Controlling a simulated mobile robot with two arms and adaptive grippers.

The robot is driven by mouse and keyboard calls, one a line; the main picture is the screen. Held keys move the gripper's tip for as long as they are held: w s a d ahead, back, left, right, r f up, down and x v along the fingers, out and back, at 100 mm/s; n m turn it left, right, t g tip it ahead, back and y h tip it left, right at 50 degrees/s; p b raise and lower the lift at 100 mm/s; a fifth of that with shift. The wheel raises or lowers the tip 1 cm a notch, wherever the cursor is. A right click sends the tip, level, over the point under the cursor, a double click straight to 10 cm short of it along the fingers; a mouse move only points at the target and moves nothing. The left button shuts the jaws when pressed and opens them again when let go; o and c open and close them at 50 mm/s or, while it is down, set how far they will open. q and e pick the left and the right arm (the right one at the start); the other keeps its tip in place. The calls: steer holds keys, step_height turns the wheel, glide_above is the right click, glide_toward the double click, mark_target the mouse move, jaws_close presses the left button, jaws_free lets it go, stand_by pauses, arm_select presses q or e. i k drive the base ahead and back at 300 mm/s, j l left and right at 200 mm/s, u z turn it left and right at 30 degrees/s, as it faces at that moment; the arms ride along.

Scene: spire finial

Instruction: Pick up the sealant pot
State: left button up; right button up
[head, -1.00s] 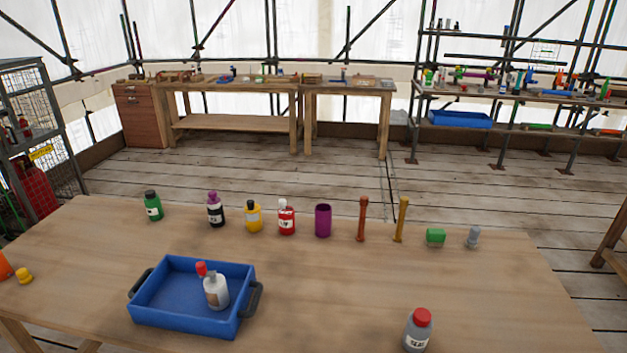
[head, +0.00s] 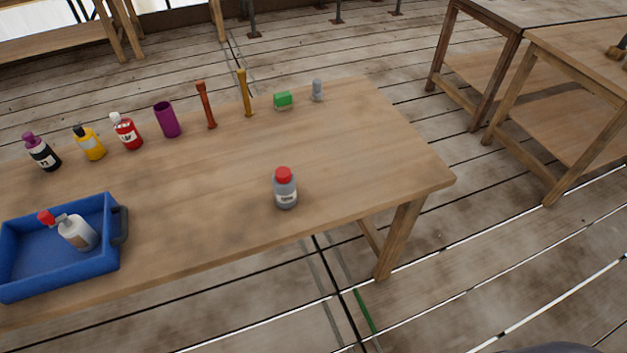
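A grey pot with a red lid and a white label (head: 285,188), which looks like the sealant pot, stands upright near the front edge of the wooden table (head: 340,140), toward its right end. Clear table top surrounds it. Neither of my grippers shows in the head view.
A blue tray (head: 112,255) holding a white bottle with a red cap (head: 76,232) sits at the left. Along the back stand several bottles, a purple cup (head: 166,119), an orange-brown post (head: 206,105), a yellow post (head: 245,93), a green block (head: 283,100) and a small grey piece (head: 317,90).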

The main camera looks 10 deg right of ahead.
mark_target(285, 194)
steer(key=j+z, duration=0.4)
steer(key=k+j+z, duration=0.15)
steer(key=j+z, duration=0.3)
steer(key=k+j+z, duration=0.2)
steer(key=j+z, duration=0.2)
steer(key=j, duration=0.15)
